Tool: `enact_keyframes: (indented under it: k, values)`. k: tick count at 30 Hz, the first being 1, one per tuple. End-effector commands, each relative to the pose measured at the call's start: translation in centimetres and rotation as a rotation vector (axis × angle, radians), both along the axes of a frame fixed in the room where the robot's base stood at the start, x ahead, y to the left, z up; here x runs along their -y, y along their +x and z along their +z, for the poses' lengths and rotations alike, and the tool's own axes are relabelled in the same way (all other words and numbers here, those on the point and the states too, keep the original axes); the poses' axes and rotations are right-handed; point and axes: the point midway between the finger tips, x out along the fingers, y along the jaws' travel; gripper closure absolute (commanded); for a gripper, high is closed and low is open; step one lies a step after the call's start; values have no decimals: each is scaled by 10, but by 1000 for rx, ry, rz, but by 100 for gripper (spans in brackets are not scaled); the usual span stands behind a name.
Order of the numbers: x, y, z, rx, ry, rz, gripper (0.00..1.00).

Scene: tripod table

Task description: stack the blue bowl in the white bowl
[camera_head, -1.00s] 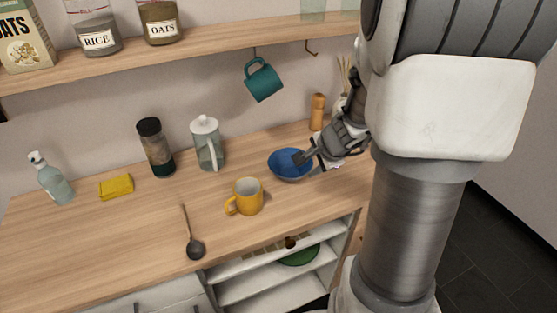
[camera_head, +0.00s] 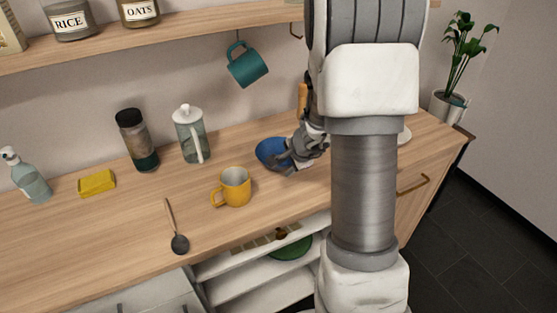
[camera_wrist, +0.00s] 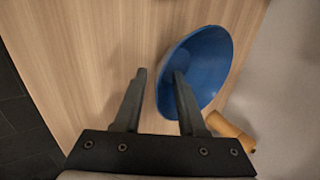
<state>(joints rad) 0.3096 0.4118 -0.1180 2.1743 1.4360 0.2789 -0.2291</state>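The blue bowl (camera_head: 268,150) sits on the wooden counter right of the glass pitcher, partly hidden by my gripper (camera_head: 286,160). In the wrist view my gripper (camera_wrist: 159,76) is open, with the blue bowl (camera_wrist: 207,62) at its right finger. That finger reaches over the bowl's inside and the left finger is outside it, so the near rim runs between them. I cannot tell whether they touch the rim. A white rounded edge (camera_head: 405,135) shows just right of my arm; it may be the white bowl, mostly hidden behind the arm.
A yellow mug (camera_head: 235,188) stands left of the blue bowl. The pitcher (camera_head: 191,137), a dark-lidded jar (camera_head: 138,142), a sponge (camera_head: 97,183) and a ladle (camera_head: 179,243) are farther left. A wooden mill (camera_wrist: 230,130) is close by the bowl. A teal mug (camera_head: 247,66) hangs above.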

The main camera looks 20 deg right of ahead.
Motion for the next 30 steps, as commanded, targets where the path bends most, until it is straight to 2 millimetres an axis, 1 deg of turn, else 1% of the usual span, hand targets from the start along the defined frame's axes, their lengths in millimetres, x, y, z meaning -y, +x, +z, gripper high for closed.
enact_keyframes:
  k: [3, 4, 10, 30]
  values:
    - [0, 0, 1, 0, 0, 0, 60]
    - [0, 0, 1, 0, 0, 0, 64]
    - [0, 0, 1, 0, 0, 0, 100]
    - [0, 0, 1, 0, 1, 1, 100]
